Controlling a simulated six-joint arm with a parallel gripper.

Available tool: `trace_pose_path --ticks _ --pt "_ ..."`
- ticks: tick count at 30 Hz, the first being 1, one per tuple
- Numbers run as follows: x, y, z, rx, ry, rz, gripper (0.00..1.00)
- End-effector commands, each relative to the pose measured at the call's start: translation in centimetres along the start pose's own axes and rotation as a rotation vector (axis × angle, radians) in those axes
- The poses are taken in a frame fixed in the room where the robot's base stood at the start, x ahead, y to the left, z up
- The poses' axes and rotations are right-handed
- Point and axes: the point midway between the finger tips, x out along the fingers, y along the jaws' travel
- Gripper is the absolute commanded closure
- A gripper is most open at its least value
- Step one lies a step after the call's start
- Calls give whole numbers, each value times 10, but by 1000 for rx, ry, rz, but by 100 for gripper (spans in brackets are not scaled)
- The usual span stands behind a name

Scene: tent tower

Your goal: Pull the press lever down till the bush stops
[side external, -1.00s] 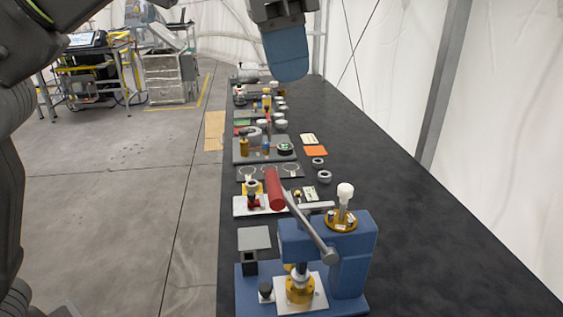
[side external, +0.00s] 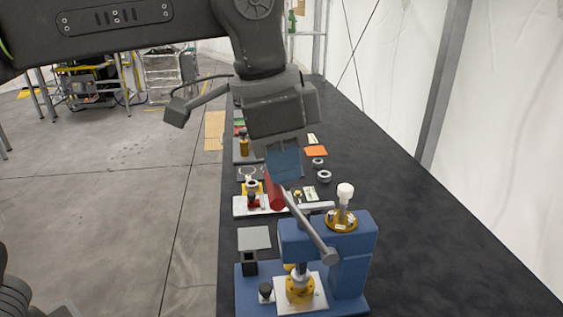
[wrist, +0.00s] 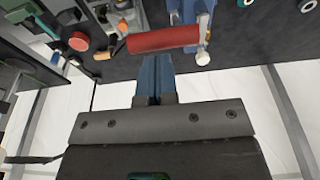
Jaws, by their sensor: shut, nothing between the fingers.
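The blue press (side external: 352,262) stands at the near end of the black table. Its lever (side external: 312,228) slopes up and to the left, ending in a red handle (side external: 274,190). The bush (side external: 299,287) appears as a brass-coloured flanged part on a light plate under the ram; I cannot tell how far it is seated. My gripper (side external: 284,163) has blue fingers and is shut and empty, just above and behind the red handle. In the wrist view the closed fingertips (wrist: 154,62) lie close to the red handle (wrist: 163,39); I cannot tell whether they touch it.
A white-knobbed post on a brass base (side external: 343,210) stands on top of the press. Several small parts and trays line the table's left side behind the press. The table's right side (side external: 430,235) is clear.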

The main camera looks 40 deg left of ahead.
Motion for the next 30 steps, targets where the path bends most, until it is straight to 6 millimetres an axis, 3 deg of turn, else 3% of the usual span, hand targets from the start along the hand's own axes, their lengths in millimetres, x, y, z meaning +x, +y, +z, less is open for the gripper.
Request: trace_pose_path --ticks 17,30 --pt "3 0 5 0 6 0 100" --pt "9 0 28 -2 116 0 100"
